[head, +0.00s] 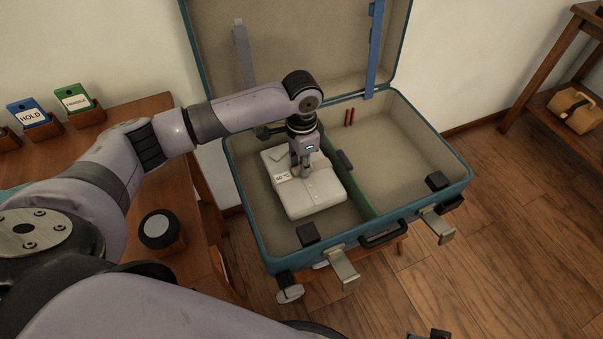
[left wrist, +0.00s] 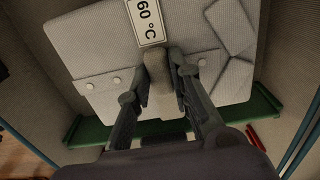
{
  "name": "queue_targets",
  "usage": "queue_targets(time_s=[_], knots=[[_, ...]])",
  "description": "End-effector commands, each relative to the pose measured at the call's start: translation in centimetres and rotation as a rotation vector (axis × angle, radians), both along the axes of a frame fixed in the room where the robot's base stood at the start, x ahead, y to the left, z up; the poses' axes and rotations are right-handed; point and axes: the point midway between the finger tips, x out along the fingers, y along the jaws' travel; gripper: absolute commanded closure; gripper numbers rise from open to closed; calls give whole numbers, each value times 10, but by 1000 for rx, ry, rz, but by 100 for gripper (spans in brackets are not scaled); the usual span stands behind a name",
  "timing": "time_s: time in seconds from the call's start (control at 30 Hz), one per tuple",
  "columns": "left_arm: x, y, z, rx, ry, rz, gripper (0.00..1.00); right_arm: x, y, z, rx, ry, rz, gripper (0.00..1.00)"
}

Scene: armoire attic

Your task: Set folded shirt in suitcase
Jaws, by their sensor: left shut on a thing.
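The folded shirt (head: 315,198) is a pale grey block with a collar, buttons and a white "60 °C" label. It lies flat inside the left compartment of the open teal suitcase (head: 400,158); I cannot tell if its underside touches the floor. My left gripper (head: 304,170) points down over it. In the left wrist view the fingers (left wrist: 164,68) are shut on a small grey grip on the shirt (left wrist: 100,65). A dark part at the bottom edge of the head view may be my right gripper (head: 429,336); its fingers are cut off.
A green divider (head: 362,202) splits the suitcase, and its right compartment is mostly bare, with red sticks (head: 349,117) at the back. The lid stands open behind. A wooden desk (head: 190,190) with card holders is at left. A shelf with a tan bag (head: 573,110) is at right.

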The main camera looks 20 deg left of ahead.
Motion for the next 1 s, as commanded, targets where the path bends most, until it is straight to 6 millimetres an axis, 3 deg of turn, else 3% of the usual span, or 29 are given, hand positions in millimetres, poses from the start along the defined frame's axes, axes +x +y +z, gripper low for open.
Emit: queue_targets(time_s=[0.23,0.7,0.73,1.0], knots=[[-1,0,-32,1,2,0,100,2,-1,28,1,-17,-2,60],[0,0,-37,1,2,1,100,2,-1,28,0,-14,-3,60],[-1,0,-37,1,2,1,78,1,-1,27,0,-14,-3,60],[-1,0,-37,1,2,1,60,2,-1,28,1,-16,-3,60]])
